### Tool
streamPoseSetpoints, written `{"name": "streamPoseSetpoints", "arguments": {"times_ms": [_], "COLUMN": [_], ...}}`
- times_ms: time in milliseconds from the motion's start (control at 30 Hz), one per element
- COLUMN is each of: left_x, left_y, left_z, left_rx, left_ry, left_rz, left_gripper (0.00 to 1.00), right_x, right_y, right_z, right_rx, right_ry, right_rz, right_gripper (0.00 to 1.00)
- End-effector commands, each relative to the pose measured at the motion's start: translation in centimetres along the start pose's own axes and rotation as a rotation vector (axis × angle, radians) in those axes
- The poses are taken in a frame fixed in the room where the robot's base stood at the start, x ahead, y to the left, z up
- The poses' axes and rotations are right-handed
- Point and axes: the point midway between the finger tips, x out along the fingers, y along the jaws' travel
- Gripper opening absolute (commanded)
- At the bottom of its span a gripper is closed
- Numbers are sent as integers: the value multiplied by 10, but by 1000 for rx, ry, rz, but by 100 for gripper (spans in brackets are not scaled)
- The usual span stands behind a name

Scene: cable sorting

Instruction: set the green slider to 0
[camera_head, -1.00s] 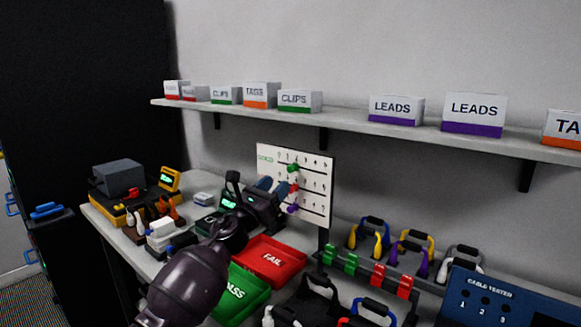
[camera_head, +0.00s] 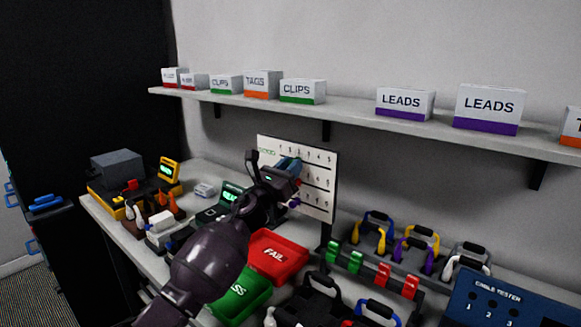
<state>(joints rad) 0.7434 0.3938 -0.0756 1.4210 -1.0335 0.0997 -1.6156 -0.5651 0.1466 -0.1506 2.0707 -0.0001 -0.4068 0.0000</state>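The white slider board (camera_head: 322,186) stands upright at the back of the table, with numbered rows of slots. My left gripper (camera_head: 290,168) is up at the board's upper left part, over the top row. A purple slider (camera_head: 293,203) shows on the bottom row, just below the gripper. The red slider of the middle row is mostly covered by the gripper. My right gripper is not in view.
A red FAIL tray (camera_head: 288,268) and a green PASS tray (camera_head: 238,299) lie under my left arm. Clips and cable holders (camera_head: 372,270) and a blue cable tester (camera_head: 500,305) fill the right. A shelf (camera_head: 360,117) with labelled boxes overhangs the board.

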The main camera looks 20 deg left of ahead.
Motion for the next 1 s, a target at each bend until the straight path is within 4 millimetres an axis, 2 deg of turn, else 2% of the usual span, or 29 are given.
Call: {"name": "streamPoseSetpoints", "arguments": {"times_ms": [267,500,700,1000], "left_x": [0,-2,-1,1], "left_y": [2,40,63,67], "left_z": [0,-6,-3,3], "left_rx": [1,3,0,1], "left_ry": [0,4,1,-3], "left_rz": [1,3,1,5], "left_gripper": [0,0,0,0], "right_x": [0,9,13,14], "right_y": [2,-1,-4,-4], "right_z": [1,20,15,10], "right_rx": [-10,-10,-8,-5], "right_ry": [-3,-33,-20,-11], "right_rz": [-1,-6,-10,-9], "right_gripper": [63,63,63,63]}}
